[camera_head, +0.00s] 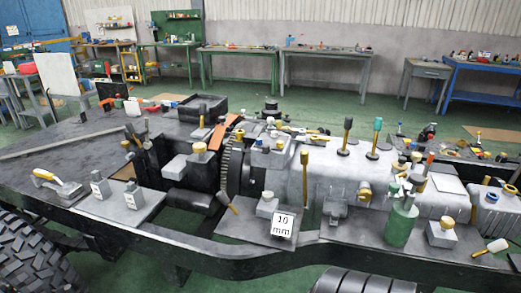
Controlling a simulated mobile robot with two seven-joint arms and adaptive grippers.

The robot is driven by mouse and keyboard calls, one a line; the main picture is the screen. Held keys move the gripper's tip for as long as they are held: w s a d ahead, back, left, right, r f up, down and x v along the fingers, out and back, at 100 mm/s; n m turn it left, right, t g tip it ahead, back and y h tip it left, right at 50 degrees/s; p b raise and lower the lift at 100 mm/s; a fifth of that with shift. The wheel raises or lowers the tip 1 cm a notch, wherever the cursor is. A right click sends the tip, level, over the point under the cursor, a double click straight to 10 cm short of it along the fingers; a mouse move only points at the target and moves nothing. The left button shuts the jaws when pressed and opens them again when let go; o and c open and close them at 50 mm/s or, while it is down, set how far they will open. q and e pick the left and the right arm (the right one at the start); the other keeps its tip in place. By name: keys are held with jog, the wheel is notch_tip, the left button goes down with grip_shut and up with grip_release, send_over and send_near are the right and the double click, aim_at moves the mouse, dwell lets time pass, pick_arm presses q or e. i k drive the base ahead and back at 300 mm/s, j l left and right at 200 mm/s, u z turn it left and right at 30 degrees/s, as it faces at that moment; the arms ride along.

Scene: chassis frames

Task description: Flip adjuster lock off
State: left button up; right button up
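A dark vehicle chassis frame (290,250) fills the foreground, with many small parts and fixtures on it. No part is clearly marked as the adjuster lock, and I cannot tell which one it is. Two small grey upright pieces, one on the left (101,187) and one on the right (134,196), stand on a light grey block (118,207). A grey fixture (335,208) stands right of the white "10 mm" sign (283,225). Neither of my grippers can be made out.
Black-knobbed (346,136) and green-knobbed (375,137) rods stand upright. A green cylinder (400,226) stands at right. A yellow-handled tool (57,184) lies at left. A large tyre (38,255) is at lower left. Workbenches (240,52) line the back wall, with open green floor before them.

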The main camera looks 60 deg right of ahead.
aim_at(224, 199)
jog(key=z, duration=1.6)
jog(key=j, duration=0.25)
jog(key=i+j+u, duration=0.1)
jog(key=i+j, duration=0.05)
jog(key=j, duration=0.05)
